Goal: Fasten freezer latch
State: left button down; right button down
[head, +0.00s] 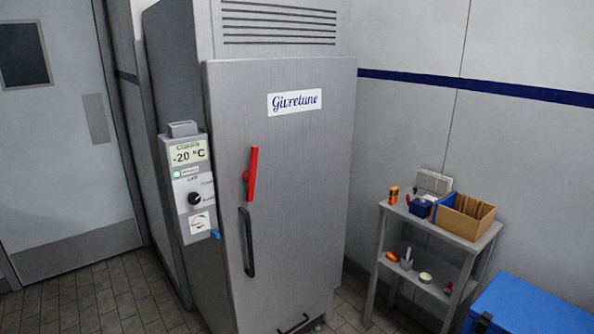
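A tall grey steel freezer (310,160) stands in the middle of the head view, with its door apparently closed or nearly so. A red latch lever (253,175) sits on the door's left part, pointing nearly straight up with a slight tilt. A black vertical door handle (247,242) is below the latch. Whether the latch engages the frame cannot be told. A small blue part (216,234) shows at the door's left edge. Neither of my grippers is in the view.
A control panel (189,190) reading -20 °C is on the freezer's left side. A grey shelf cart (440,236) with a cardboard box (462,222) and small tools stands right. A blue chest (530,308) is at lower right. Tiled floor (95,305) lies clear at lower left.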

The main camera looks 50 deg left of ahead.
aim_at(250, 176)
jog(key=u, duration=1.75)
